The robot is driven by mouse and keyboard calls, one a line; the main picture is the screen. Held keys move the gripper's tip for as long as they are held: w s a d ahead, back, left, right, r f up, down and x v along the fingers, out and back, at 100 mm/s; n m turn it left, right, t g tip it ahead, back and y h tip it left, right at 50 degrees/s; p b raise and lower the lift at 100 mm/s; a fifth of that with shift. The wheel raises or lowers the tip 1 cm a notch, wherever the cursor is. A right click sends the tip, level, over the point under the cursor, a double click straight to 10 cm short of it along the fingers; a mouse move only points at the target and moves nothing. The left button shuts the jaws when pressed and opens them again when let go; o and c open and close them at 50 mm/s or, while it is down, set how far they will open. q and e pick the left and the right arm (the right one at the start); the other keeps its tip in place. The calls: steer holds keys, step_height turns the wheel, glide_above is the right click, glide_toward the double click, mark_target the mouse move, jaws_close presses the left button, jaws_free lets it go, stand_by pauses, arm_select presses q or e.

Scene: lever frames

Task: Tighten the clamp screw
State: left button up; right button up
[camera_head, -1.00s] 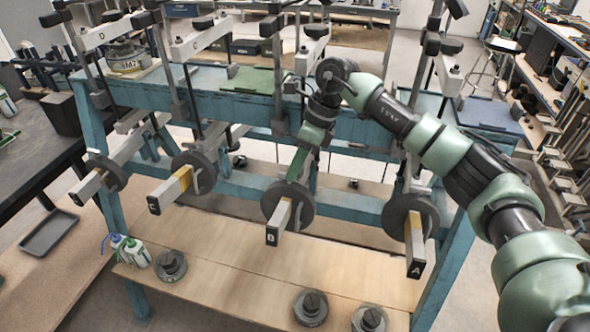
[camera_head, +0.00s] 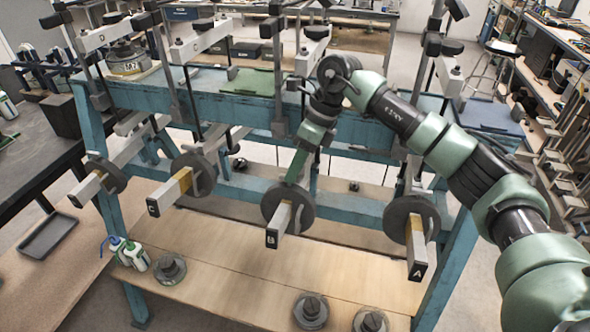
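Several lever frames stand on a blue steel bench (camera_head: 245,105). Lever B (camera_head: 275,232), lever A (camera_head: 416,262) and lever C (camera_head: 160,202) point toward me, each carrying a round dark weight. My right arm comes in from the right and bends down at the wrist. My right gripper (camera_head: 301,162) is low over lever B, behind its weight (camera_head: 303,200). Its fingertips blend with the lever, so I cannot tell whether they are open or touching it. The clamp screw cannot be made out clearly; the wrist covers part of frame B. My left gripper is out of view.
Loose round weights (camera_head: 168,268) (camera_head: 311,309) rest on the low wooden shelf (camera_head: 235,275). Small bottles (camera_head: 135,255) stand at its left end. A dark worktable (camera_head: 45,150) is at the left, with a grey tray (camera_head: 47,235) below. Upright posts crowd the bench top.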

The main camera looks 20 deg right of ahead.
steer(key=b+v, duration=0.1)
steer(key=v, duration=0.6)
steer(key=shift+b, duration=0.35)
steer(key=shift+s+f, duration=0.1)
